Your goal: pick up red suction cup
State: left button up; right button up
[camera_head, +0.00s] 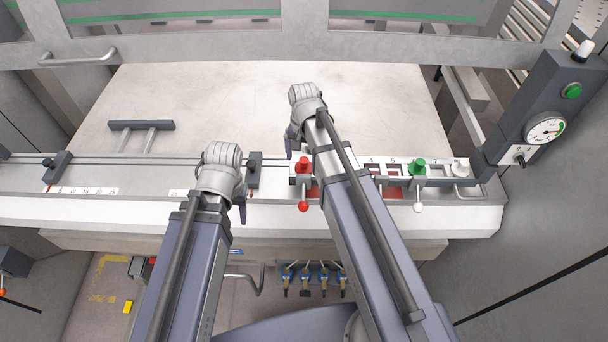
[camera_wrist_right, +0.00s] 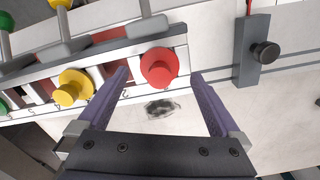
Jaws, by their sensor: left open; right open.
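The red suction cup (camera_head: 303,164) sits at the left end of the white numbered rack (camera_head: 440,171) on the machine's front edge. In the right wrist view the red cup (camera_wrist_right: 158,66) stands in the rack between the tips of my open right gripper (camera_wrist_right: 160,74), with a gap on each side. In the head view my right gripper (camera_head: 294,142) is just beyond and left of the cup, its fingers partly hidden by its wrist. My left gripper (camera_head: 240,202) is empty, low over the front rail to the left, largely hidden behind its wrist.
A yellow cup (camera_wrist_right: 72,90) is beside the red one in the right wrist view. A green cup (camera_head: 417,168) and a white one (camera_head: 460,168) stand further right. A dark stop block (camera_head: 254,170) is left of the rack. The pale table (camera_head: 210,100) is mostly clear.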

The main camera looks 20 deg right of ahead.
notch_tip(320, 180, down, 3)
jog(key=shift+r+b, duration=0.15)
jog(key=shift+b, duration=0.65)
pick_arm(q)
notch_tip(320, 180, down, 2)
jog(key=shift+f, duration=0.25)
pick_arm(e)
jog(key=shift+r, duration=0.1)
jog(key=shift+c, duration=0.6)
jog(key=c, duration=1.3)
pick_arm(q)
jog(key=shift+r, duration=0.1)
pick_arm(e)
jog(key=shift+r, duration=0.1)
notch_tip(320, 180, up, 10)
jog(key=p, duration=1)
pick_arm(q)
notch_tip(320, 180, up, 10)
